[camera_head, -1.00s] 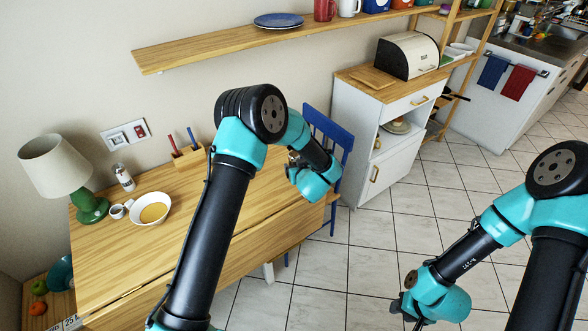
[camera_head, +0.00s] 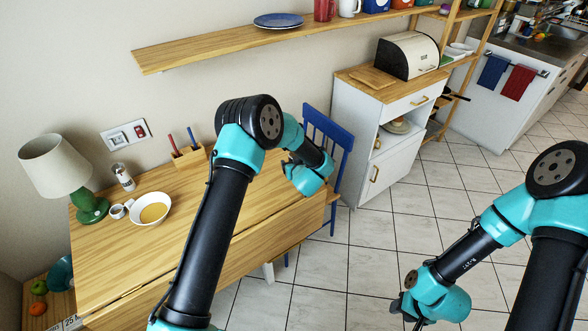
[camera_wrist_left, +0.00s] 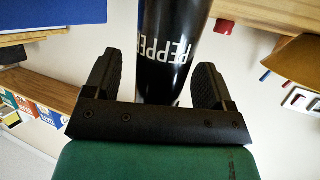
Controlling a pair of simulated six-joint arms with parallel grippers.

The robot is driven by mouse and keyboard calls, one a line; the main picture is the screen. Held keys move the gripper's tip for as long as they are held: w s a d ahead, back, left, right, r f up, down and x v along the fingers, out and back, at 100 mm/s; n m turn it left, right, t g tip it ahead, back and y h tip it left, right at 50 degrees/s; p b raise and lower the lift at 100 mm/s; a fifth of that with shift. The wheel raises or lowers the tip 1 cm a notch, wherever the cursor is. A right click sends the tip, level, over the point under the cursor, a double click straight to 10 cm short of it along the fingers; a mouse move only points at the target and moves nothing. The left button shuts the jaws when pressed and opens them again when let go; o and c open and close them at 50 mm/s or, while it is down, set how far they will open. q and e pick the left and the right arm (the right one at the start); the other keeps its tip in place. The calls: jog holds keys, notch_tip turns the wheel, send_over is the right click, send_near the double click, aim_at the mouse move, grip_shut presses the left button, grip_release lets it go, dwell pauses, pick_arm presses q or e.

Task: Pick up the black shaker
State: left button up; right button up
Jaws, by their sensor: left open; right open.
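The black shaker (camera_wrist_left: 168,50), with white "PEPPER" lettering, shows large in the left wrist view. My left gripper (camera_wrist_left: 155,78) is open, with one black finger on each side of the shaker; I cannot tell whether either finger touches it. In the head view the shaker is not visible, and my left gripper is mostly hidden by its own wrist above the right part of the wooden table (camera_head: 110,265). My right gripper (camera_head: 404,307) is open and empty over the tiled floor, away from the table.
A green lamp (camera_head: 90,208), a white bowl (camera_head: 150,209), a small cup (camera_head: 117,211) and a pale shaker (camera_head: 123,177) stand on the table's left. A wooden holder (camera_head: 188,157) stands by the wall. A blue chair (camera_head: 330,150) is at the table's right end.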

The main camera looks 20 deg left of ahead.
pick_arm(q)
jog(key=shift+c, duration=0.4)
jog(key=c, duration=1)
jog(key=shift+r, duration=0.1)
jog(key=shift+r, duration=0.55)
notch_tip(320, 180, up, 2)
jog(key=shift+r, duration=0.1)
jog(key=s+d, duration=0.1)
jog(key=s, duration=0.4)
jog(key=s+d+r, duration=0.1)
jog(key=s+d, duration=0.1)
jog(key=s, duration=0.3)
jog(key=s+d, duration=0.1)
jog(key=s, duration=0.4)
jog(key=shift+s+d+r, duration=0.2)
jog(key=shift+d+r, duration=0.05)
